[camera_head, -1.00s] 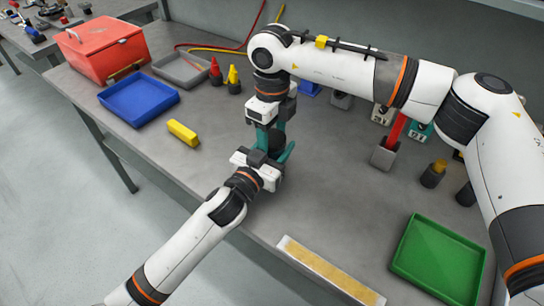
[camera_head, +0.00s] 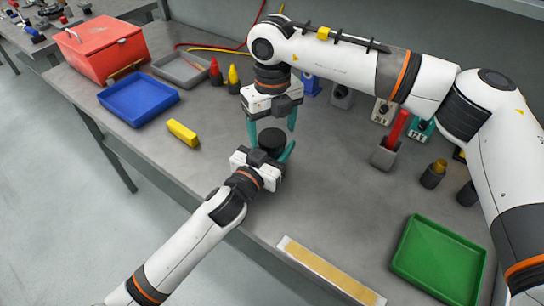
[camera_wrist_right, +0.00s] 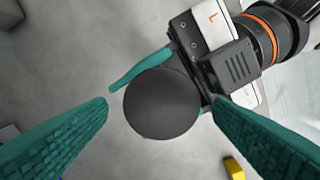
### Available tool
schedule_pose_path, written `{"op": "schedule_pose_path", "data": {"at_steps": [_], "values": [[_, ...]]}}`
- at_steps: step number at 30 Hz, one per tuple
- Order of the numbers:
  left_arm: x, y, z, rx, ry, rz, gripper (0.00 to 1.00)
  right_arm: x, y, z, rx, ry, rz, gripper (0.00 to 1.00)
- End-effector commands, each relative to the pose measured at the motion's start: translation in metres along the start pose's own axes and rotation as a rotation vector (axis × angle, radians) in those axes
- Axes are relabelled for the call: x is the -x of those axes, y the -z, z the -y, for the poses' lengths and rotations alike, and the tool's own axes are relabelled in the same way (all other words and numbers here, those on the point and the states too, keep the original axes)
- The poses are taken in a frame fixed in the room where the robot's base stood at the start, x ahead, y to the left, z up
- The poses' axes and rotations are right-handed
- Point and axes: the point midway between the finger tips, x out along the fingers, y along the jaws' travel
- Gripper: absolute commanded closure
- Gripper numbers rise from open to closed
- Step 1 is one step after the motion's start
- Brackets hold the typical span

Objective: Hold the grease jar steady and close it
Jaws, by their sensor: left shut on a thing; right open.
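The grease jar (camera_head: 271,141) stands upright on the workbench, and its round, dark top faces up. In the right wrist view the dark disc of the jar top (camera_wrist_right: 162,103) is seen from above. I cannot tell a separate lid from the jar body. My left gripper (camera_head: 274,155) is shut around the jar low down, with teal fingers on both sides; it also shows in the right wrist view (camera_wrist_right: 170,95). My right gripper (camera_head: 272,124) is open above the jar, fingers pointing down, clear of the top. Its teal fingers (camera_wrist_right: 160,115) spread wide on either side of the disc.
A yellow block (camera_head: 183,132) lies to the left, near a blue tray (camera_head: 138,117). A red bottle (camera_head: 215,75) and a yellow bottle (camera_head: 233,80) stand behind. A green tray (camera_head: 437,277) and a long strip board (camera_head: 330,272) lie at the right front.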

Motion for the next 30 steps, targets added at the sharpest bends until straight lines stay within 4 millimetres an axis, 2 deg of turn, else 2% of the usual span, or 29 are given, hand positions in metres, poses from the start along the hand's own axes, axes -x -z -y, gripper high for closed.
{"op": "schedule_pose_path", "data": {"at_steps": [1, 6, 12, 18, 27, 28, 30], "values": [[0.0, 0.004, -0.001, 0.002, -0.003, -0.01, 1.0, 0.014, 0.0, 0.004, 0.01, 0.007, -0.005, 0.2], [0.0, 0.004, -0.001, 0.002, -0.003, -0.01, 1.0, 0.051, 0.0, 0.003, 0.006, 0.003, -0.005, 0.2], [0.0, 0.004, -0.001, 0.002, -0.003, -0.009, 1.0, 0.087, 0.0, 0.001, 0.001, 0.001, -0.004, 0.2], [0.0, 0.004, -0.001, 0.002, -0.003, -0.009, 1.0, 0.104, 0.0, 0.0, 0.0, 0.0, -0.002, 0.2], [0.0, 0.004, -0.001, 0.001, -0.003, -0.008, 1.0, 0.105, 0.0, -0.001, 0.0, 0.0, -0.001, 0.2], [0.0, 0.004, -0.001, 0.001, -0.003, -0.008, 0.45, 0.105, 0.0, -0.001, 0.0, 0.0, -0.001, 0.2], [0.0, 0.003, -0.001, 0.001, -0.003, -0.008, 0.34, 0.105, 0.0, -0.001, 0.0, 0.0, -0.001, 0.2]]}}
